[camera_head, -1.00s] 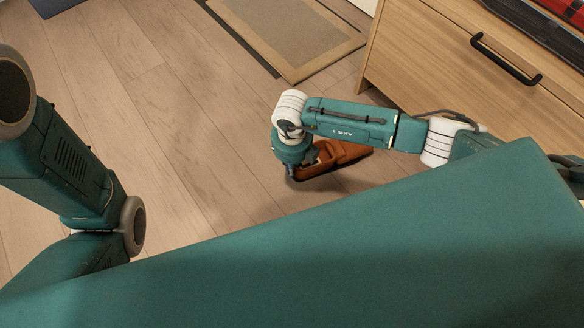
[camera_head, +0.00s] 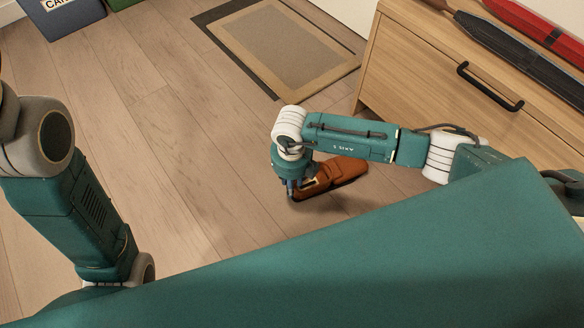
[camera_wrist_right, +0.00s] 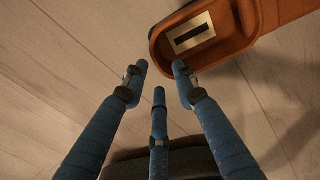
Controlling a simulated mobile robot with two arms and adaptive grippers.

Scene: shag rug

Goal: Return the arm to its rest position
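My right arm (camera_head: 350,137) reaches in from the right in the head view and bends down at the wrist. Its gripper (camera_head: 291,190) points to the floor beside a brown, shoe-like item (camera_head: 340,175). In the right wrist view, the three blue fingers of the gripper (camera_wrist_right: 159,76) are spread with nothing between them. The brown item (camera_wrist_right: 232,38) shows past the fingertips at the upper right, with a pale label inside it. It appears to lie on the floor. My left arm (camera_head: 75,205) is folded at the left edge. Its gripper is out of the picture.
A wooden drawer unit (camera_head: 440,75) with a black handle stands at the right, with dark and red long items on top. A bordered mat (camera_head: 285,50) lies on the floor ahead. A blue box (camera_head: 62,14) is at the top left. The wooden floor between is clear.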

